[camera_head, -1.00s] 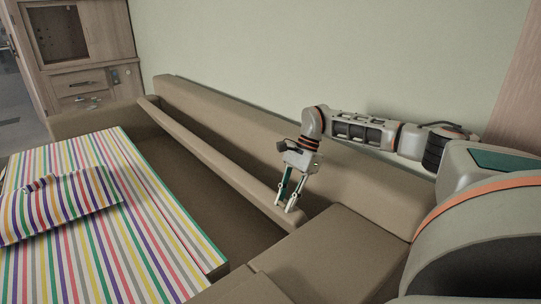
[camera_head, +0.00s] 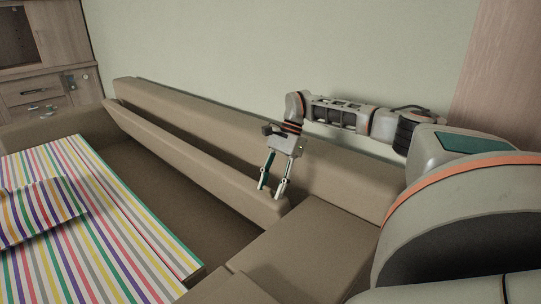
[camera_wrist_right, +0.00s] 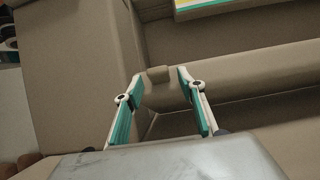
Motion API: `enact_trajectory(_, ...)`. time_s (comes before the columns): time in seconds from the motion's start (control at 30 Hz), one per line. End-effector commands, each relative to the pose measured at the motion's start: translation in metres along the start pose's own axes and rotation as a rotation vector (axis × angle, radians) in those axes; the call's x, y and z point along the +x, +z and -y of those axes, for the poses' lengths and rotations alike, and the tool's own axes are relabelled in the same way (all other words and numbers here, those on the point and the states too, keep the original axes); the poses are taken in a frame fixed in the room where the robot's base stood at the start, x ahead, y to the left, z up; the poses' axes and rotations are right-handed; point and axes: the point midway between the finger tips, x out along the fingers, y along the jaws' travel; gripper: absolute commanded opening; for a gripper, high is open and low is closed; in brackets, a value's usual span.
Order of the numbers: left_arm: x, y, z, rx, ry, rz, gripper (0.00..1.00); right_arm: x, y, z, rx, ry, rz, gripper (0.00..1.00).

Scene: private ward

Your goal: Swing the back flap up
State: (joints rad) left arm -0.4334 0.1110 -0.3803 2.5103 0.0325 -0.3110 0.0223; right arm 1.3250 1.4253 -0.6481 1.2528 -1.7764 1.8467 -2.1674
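The back flap (camera_head: 190,160) is a long tan padded strip. It runs in front of the sofa backrest (camera_head: 200,115), with a dark gap between them at the left part, so it leans forward from the backrest. My right gripper (camera_head: 272,190) is at the flap's near right end, fingers pointing down. In the right wrist view, the fingertips (camera_wrist_right: 163,76) are apart on either side of the flap's end (camera_wrist_right: 160,93), which shows a small tab. I cannot tell if the fingers touch it. My left gripper is not in view.
A striped mattress with a folded striped cover (camera_head: 40,210) lies on the left. A brown seat cushion (camera_head: 310,245) is at the right end of the sofa. A wooden cabinet (camera_head: 40,60) stands at the back left. The pale wall is close behind the backrest.

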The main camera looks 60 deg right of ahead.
Motion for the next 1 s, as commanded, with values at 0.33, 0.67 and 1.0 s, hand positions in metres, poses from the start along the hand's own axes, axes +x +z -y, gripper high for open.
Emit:
enact_trajectory(0.33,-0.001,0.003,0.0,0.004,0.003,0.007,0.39,-0.002,0.003,0.0,-0.002,0.002,0.007,0.39)
enact_trajectory(0.67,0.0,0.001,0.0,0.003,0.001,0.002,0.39,-0.057,0.003,0.001,-0.001,-0.005,0.008,0.39)
enact_trajectory(1.0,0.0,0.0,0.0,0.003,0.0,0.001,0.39,-0.106,0.002,0.0,0.0,-0.001,0.005,0.39)
